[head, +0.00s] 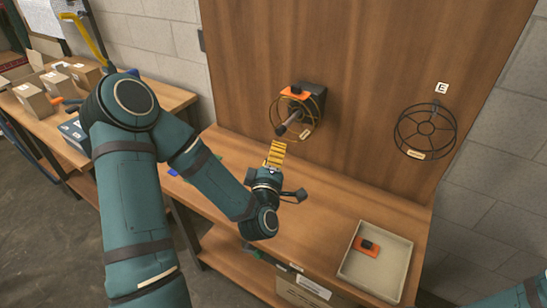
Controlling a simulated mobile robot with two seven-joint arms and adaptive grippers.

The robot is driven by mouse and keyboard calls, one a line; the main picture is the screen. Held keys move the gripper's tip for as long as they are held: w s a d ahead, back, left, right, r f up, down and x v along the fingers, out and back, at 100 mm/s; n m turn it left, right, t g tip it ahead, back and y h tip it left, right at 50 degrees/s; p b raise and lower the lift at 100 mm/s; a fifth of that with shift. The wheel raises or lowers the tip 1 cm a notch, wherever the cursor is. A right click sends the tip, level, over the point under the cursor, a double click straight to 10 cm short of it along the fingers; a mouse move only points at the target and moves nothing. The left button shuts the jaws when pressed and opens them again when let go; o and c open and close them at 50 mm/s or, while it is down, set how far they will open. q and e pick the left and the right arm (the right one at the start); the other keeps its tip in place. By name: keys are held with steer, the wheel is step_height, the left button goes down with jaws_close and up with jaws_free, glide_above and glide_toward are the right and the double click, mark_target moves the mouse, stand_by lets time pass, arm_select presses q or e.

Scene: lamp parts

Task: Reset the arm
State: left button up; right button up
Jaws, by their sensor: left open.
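My left arm comes in from the lower left and bends down at its elbow over the wooden bench (330,205). Its left gripper (276,152) has yellow ribbed fingers. They point up toward the wooden back panel, below a wire cage (320,122) with a dark mount behind it. An orange part (294,93) sits at the top of that cage, and a grey rod (288,124) sticks out of it. I see nothing held in the fingers. They overlap in this view, so the gap is hard to see. Only a piece of my right arm shows at the lower right; its gripper is out of frame.
A second wire cage (425,132) hangs on the panel (370,60) under an "E" label (441,88). A pale tray (393,277) on the bench's right holds an orange part with a black knob (367,246). Cardboard boxes (34,100) stand on the left-hand table.

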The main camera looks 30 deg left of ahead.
arm_select(q)
steer(key=shift+s+d, duration=0.15)
steer(key=shift+s, duration=0.15)
steer(key=shift+f, duration=0.1)
